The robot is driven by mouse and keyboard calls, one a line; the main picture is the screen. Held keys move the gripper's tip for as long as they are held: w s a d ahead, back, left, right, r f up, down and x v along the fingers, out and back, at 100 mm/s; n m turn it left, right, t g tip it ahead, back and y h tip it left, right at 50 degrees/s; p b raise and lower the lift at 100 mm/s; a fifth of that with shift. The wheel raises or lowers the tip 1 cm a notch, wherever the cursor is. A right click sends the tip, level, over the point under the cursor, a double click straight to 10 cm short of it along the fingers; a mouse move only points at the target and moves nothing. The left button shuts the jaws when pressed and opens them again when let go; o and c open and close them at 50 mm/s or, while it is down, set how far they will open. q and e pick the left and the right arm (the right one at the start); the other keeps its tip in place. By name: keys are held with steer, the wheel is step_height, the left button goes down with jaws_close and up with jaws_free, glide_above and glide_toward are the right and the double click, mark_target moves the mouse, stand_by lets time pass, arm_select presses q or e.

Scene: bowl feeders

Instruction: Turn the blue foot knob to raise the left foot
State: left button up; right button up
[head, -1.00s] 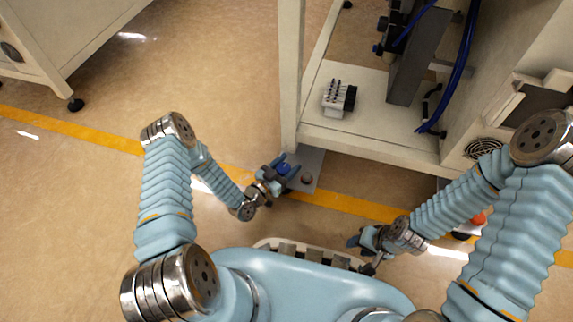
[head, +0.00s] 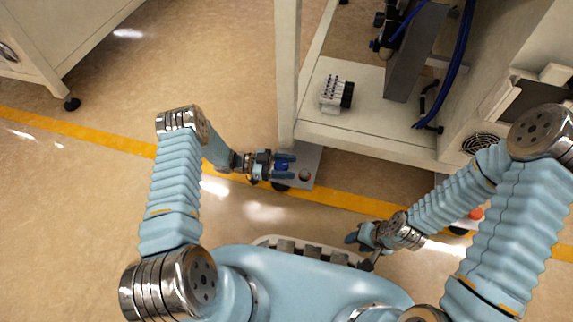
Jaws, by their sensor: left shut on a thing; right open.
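The blue foot knob (head: 282,167) sits at the foot of the machine's left front post, beside a grey plate (head: 311,158) on the floor. My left gripper (head: 288,166) comes in from the left, its fingers pointing right. It is shut on the blue knob, with one finger on the far side and one on the near side, hiding much of it. A black round foot (head: 280,187) shows just below the fingers. My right gripper (head: 356,246) is open and empty, low over the floor in front of the machine.
The machine frame (head: 287,75) stands above the foot, close to my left gripper. A small dark red round part (head: 305,176) is on the grey plate. An orange-red knob (head: 476,214) shows behind my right arm. The floor left of my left gripper is clear.

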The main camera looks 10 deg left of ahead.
arm_select(q)
steer(key=m+g, duration=0.1)
steer(key=g, duration=0.1)
steer(key=m+g, duration=0.3)
steer(key=g, duration=0.2)
steer(key=shift+s, duration=0.35)
steer(key=shift+s+a+m+g+y, duration=0.1)
steer(key=shift+m+g+y, duration=0.45)
steer(key=shift+m+g, duration=0.5)
steer(key=shift+s+a+m+g+y, duration=0.1)
steer(key=shift+m+g+y, duration=0.55)
steer(key=shift+g, duration=0.6)
steer(key=shift+m+g, duration=0.3)
steer(key=o, duration=1)
steer(key=shift+c, duration=0.2)
